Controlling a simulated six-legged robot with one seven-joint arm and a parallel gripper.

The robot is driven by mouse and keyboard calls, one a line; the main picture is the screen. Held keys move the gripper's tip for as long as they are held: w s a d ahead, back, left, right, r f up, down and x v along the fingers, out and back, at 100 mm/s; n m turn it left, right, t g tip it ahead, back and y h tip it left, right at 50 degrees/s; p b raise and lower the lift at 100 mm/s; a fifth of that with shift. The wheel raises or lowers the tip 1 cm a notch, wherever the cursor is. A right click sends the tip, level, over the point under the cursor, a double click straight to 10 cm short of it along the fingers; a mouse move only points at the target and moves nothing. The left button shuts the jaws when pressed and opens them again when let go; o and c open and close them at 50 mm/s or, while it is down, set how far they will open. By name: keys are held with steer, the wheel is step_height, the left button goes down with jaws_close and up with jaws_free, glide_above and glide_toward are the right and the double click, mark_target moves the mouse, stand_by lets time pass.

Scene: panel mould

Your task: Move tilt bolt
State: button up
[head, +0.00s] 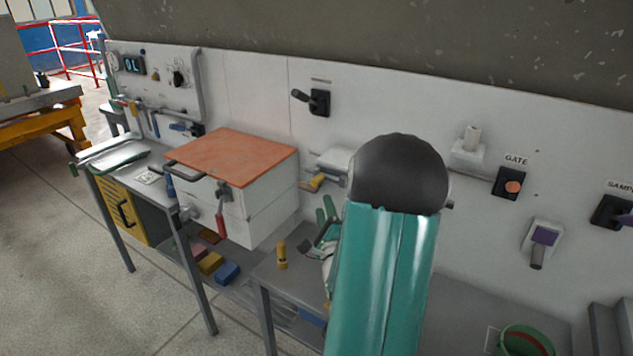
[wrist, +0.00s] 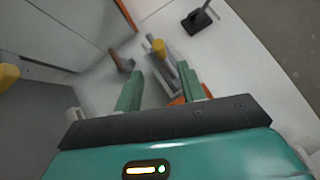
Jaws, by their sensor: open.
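No label in view names the tilt bolt. A yellow-ended metal part (head: 315,182) sticks out from the white panel beside the white box with the orange top, and may be it. In the wrist view a yellow knob on a grey metal piece (wrist: 158,47) lies beyond my fingertips, apparently the same part. My gripper (head: 324,232) is open in front of the panel, below and close to that part, partly hidden by my arm. In the wrist view its two green fingers (wrist: 163,85) stand apart, with nothing seen held between them.
The white box with an orange top (head: 238,155) stands left of my gripper. A yellow cylinder (head: 282,256) stands on the grey bench. A black lever (head: 318,101) is on the panel above. The GATE switch (head: 510,185) and a purple-faced fitting (head: 544,236) are to the right.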

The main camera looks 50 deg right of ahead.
mark_target(318, 178)
steer(key=x, duration=1)
steer(key=shift+w+d, duration=0.15)
steer(key=shift+w, duration=0.05)
steer(key=shift+s, duration=0.1)
jaws_close()
